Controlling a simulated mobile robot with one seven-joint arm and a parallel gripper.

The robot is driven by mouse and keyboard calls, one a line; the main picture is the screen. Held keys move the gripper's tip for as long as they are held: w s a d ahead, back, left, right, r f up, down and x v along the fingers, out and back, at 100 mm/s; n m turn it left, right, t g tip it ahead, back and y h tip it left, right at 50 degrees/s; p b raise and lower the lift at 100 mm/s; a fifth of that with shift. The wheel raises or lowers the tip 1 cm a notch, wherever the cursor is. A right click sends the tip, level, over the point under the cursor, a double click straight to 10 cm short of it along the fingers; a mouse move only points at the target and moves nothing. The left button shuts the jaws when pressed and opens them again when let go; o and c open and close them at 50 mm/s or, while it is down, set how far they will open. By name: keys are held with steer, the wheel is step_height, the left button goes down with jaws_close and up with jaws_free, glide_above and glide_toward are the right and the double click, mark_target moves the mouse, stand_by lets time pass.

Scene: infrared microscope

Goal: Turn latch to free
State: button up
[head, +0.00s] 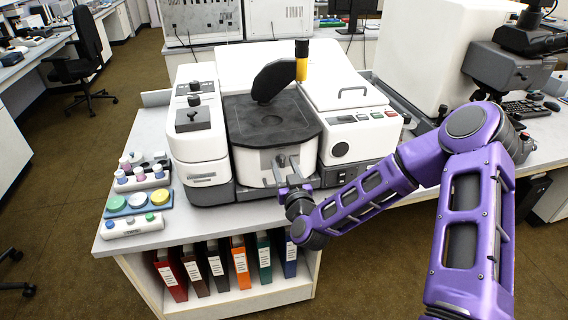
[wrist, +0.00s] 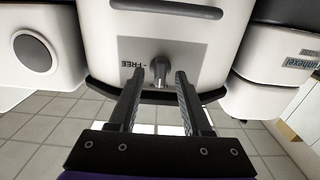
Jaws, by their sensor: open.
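The latch (wrist: 159,70) is a small grey knob on a grey plate (wrist: 190,57) on the microscope's white front. The word FREE is printed on the plate, left of the knob in the wrist view, and appears upside down. My gripper (wrist: 156,76) is open, with one finger on each side of the knob and a gap showing on both sides. In the head view my gripper (head: 288,172) is at the front of the microscope (head: 260,162), below its dark round stage (head: 270,120). It partly hides the latch there.
A black and yellow upright part (head: 302,62) stands above the stage. Trays of coloured containers (head: 138,202) lie on the bench at left. Several binders (head: 240,262) stand on the shelf below. A control panel (head: 362,118) is right of the stage.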

steer(key=shift+c, duration=0.3)
jaws_close()
steer(key=m+b, duration=0.2)
steer(key=m, duration=0.2)
steer(key=shift+f+m+b, duration=0.1)
steer(key=shift+m+b, duration=0.2)
steer(key=m+b, duration=0.1)
steer(key=m, duration=0.3)
steer(key=shift+d+m+b, duration=0.15)
steer(key=shift+m+b, duration=0.15)
steer(key=shift+b, duration=0.1)
steer(key=m+b, duration=0.1)
steer(key=m, duration=0.3)
steer(key=shift+m, duration=0.3)
steer(key=shift+m+b, duration=0.6)
steer(key=shift+m, duration=1.5)
